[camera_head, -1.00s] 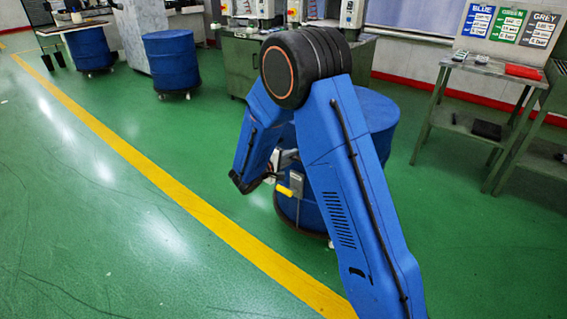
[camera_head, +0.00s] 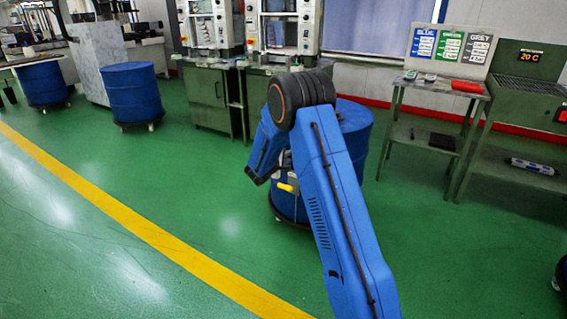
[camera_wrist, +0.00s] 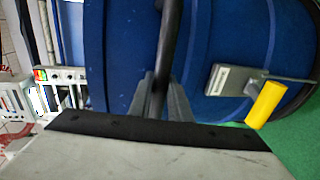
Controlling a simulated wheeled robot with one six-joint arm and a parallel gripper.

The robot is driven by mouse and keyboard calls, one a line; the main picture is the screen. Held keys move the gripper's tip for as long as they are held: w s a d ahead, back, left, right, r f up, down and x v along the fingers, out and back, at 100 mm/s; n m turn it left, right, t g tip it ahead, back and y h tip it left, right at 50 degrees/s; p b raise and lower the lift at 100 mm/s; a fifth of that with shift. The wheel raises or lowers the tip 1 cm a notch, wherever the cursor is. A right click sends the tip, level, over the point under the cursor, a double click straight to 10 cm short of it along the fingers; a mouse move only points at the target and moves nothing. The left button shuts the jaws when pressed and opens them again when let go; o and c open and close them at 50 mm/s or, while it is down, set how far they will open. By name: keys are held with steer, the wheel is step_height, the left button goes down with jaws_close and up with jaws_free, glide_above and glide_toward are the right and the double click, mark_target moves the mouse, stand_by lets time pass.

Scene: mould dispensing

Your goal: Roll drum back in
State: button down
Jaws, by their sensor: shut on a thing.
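A blue drum (camera_head: 353,128) stands upright on a low wheeled base, partly hidden behind my blue arm in the head view. Its blue wall (camera_wrist: 235,35) fills most of the wrist view. My gripper (camera_wrist: 160,95) is shut on a dark bar (camera_wrist: 168,45) that runs up across the drum's side. In the head view the fingers are hidden by my arm. A grey fitting with a yellow handle (camera_head: 286,187) sits low on the drum's side; the yellow handle (camera_wrist: 264,104) also shows right of my gripper in the wrist view.
Two other blue drums (camera_head: 133,92) (camera_head: 43,84) stand on wheeled bases at the left. Green cabinets (camera_head: 212,100) with machines stand behind. A green table (camera_head: 428,142) with signs is at right. Green floor is clear around the yellow line (camera_head: 130,222).

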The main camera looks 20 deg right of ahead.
steer(key=shift+r+x, duration=0.25)
steer(key=shift+x, duration=0.85)
steer(key=shift+w+d, duration=0.1)
steer(key=c, duration=1.6)
jaws_free()
steer(key=shift+c, duration=0.2)
steer(key=v, duration=1.7)
steer(key=shift+f, duration=0.1)
